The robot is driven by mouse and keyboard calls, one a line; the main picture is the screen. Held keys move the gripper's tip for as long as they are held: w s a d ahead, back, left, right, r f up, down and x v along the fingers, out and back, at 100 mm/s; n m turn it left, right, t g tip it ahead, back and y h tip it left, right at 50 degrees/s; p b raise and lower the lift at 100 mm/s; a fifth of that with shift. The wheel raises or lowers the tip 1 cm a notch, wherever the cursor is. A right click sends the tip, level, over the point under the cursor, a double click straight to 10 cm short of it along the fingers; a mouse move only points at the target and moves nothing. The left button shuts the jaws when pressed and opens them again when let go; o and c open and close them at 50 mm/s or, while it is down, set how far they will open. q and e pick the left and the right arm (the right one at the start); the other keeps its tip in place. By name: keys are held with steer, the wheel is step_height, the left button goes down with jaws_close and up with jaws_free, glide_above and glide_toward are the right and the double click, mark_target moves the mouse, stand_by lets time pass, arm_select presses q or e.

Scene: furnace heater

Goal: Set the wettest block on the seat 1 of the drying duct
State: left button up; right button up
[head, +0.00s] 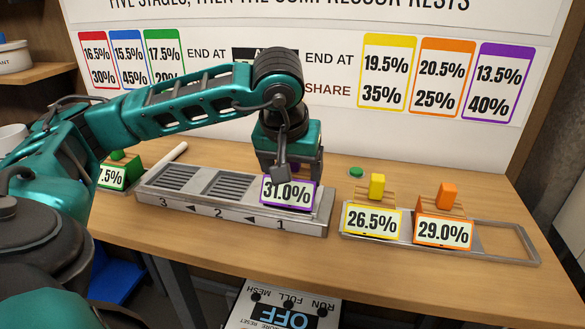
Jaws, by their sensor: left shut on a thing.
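The purple-edged block labelled 31.0% (288,193) is at seat 1 (281,224) of the grey drying duct (175,180), the right end. My left gripper (291,170) is shut on it from above and hides most of its body. I cannot tell whether the block touches the seat. The slatted tops at seats 2 and 3 are bare. A yellow block labelled 26.5% (377,186) and an orange block labelled 29.0% (446,194) stand on a tray to the right. A green block (117,172) stands left of the duct, its label partly hidden. My right gripper is out of view.
The metal tray (510,226) has a bare right end. A green button (355,172) sits behind the tray. A white rod (166,160) lies behind the duct's left end. A panel reading OFF (284,318) is below the table's front edge. A wall sign stands behind.

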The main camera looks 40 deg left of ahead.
arm_select(q)
steer(key=shift+f, duration=0.25)
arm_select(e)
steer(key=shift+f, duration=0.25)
arm_select(q)
steer(key=o, duration=1.1)
steer(key=shift+r, duration=0.1)
steer(key=shift+p+v, duration=1.55)
steer(key=shift+v, duration=4.85)
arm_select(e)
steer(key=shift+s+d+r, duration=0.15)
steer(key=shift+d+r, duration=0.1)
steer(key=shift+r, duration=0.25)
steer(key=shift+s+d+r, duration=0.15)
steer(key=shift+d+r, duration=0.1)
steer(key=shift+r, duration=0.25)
